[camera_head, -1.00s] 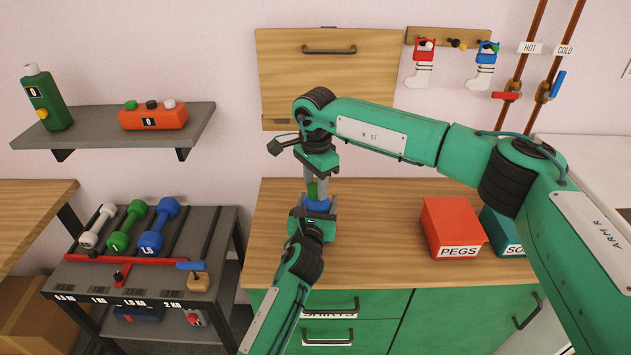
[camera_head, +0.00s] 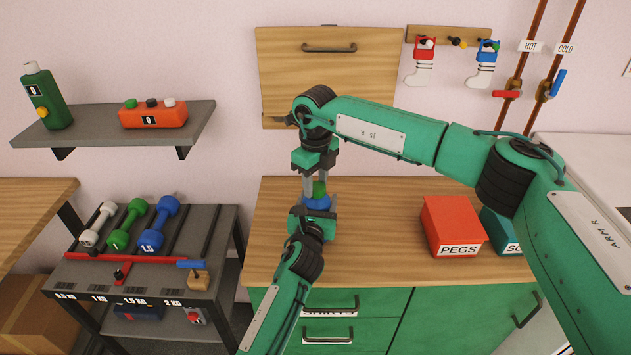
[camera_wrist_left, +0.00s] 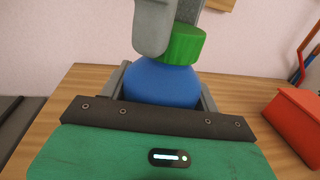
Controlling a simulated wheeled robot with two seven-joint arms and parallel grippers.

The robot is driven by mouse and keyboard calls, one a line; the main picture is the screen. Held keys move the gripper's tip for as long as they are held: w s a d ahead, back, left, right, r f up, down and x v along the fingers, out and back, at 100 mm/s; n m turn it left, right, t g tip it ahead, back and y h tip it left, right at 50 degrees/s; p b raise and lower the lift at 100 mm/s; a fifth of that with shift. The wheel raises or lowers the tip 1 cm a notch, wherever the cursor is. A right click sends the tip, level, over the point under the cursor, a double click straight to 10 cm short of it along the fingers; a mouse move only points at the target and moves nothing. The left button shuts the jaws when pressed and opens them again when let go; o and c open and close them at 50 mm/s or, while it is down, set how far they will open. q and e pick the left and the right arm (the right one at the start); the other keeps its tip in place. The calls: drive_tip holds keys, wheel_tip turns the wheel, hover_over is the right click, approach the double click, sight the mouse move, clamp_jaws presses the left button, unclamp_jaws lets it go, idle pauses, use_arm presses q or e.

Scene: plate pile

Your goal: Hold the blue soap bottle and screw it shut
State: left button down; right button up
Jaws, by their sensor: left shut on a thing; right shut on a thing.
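My left gripper (camera_head: 317,212) is shut around the bottle's body from the front. A green cap (camera_wrist_left: 184,45) sits on top of the bottle and also shows in the head view (camera_head: 319,188). My right gripper (camera_head: 314,182) points down from above and is shut on the cap, its grey fingers at the cap's sides. The lower part of the bottle is hidden by my left gripper.
A red PEGS box (camera_head: 452,225) and a teal box (camera_head: 500,232) stand on the counter (camera_head: 385,200) to the right. A dumbbell rack (camera_head: 140,260) is at the left. A shelf (camera_head: 85,138) holds a green bottle and an orange box.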

drive_tip(key=m, duration=0.4)
drive_tip(key=shift+m, duration=0.4)
drive_tip(key=m, duration=0.6)
drive_tip(key=shift+w+d, duration=0.1)
drive_tip(key=m, duration=0.4)
drive_tip(key=shift+m, duration=0.4)
drive_tip(key=m, duration=0.6)
drive_tip(key=shift+d, duration=0.15)
drive_tip(key=m, duration=1)
drive_tip(key=shift+s+f, duration=0.1)
drive_tip(key=shift+s, duration=0.15)
drive_tip(key=shift+m, duration=1)
drive_tip(key=o, duration=0.9)
